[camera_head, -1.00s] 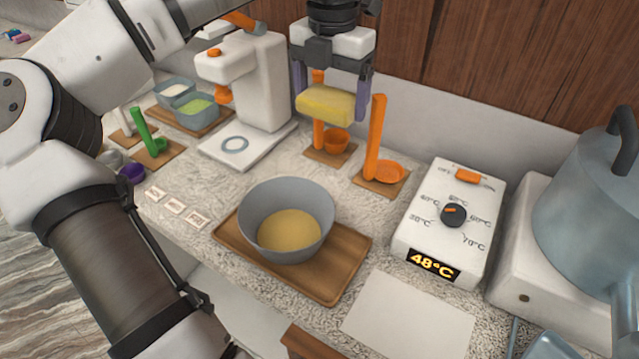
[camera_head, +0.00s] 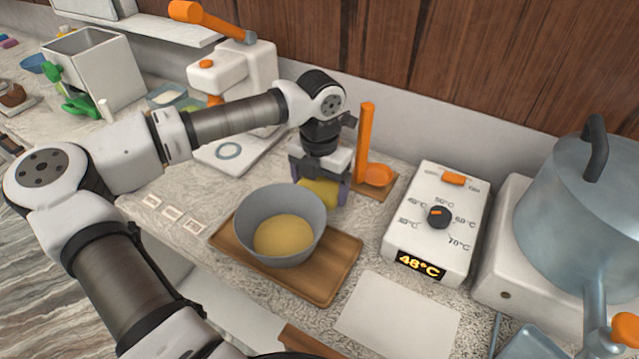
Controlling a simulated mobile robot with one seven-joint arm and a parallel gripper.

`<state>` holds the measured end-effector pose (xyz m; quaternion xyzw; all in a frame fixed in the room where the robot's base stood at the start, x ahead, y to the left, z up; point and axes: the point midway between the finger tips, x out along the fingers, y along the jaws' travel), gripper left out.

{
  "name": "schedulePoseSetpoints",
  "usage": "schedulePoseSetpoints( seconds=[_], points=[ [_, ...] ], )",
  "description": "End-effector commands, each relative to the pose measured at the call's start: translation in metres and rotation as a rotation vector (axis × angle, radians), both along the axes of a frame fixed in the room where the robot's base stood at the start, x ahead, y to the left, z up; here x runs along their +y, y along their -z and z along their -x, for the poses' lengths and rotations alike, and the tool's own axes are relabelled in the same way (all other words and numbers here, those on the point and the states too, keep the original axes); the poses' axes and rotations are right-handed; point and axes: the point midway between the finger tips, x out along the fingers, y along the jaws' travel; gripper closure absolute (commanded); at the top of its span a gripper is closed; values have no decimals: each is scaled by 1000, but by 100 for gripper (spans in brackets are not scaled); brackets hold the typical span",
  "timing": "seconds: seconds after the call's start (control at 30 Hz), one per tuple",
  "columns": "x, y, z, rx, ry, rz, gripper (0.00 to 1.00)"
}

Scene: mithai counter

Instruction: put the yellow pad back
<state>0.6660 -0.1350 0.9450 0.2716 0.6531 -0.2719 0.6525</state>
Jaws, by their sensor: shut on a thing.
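My gripper (camera_head: 321,196) is shut on the yellow pad (camera_head: 322,191), a purple finger on each side of it. The pad is low over the counter, just behind the grey bowl (camera_head: 262,213) and left of the upright orange scoop (camera_head: 366,140). The bowl's rim and my fingers hide part of the pad. I cannot tell whether its underside touches the counter.
The bowl holds yellow stuff and stands on a wooden tray (camera_head: 334,283). A white dial box (camera_head: 435,215) reading 48°C stands right, with a large grey pot (camera_head: 575,200) beyond. A white sheet (camera_head: 398,315) lies in front.

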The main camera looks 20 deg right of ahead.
Motion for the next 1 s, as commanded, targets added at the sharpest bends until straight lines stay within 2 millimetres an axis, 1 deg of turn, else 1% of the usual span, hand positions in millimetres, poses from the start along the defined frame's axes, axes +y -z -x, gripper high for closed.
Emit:
schedulePoseSetpoints(
  seconds=[0.1, 0.37, 0.5, 0.53, 0.6, 0.83, 1.0],
  points=[
    [-1, 9, 1, 1, 1, 1, 36],
    [0, 10, 0, -1, 0, 1, 36],
    [0, 14, 0, -1, 0, 0, 36],
    [0, 12, 0, -1, 0, 0, 10],
    [0, 12, 0, -1, 0, 1, 1],
    [0, 11, 0, -1, 0, 1, 0],
    [0, 3, -1, -4, -1, 0, 0]
  ],
)
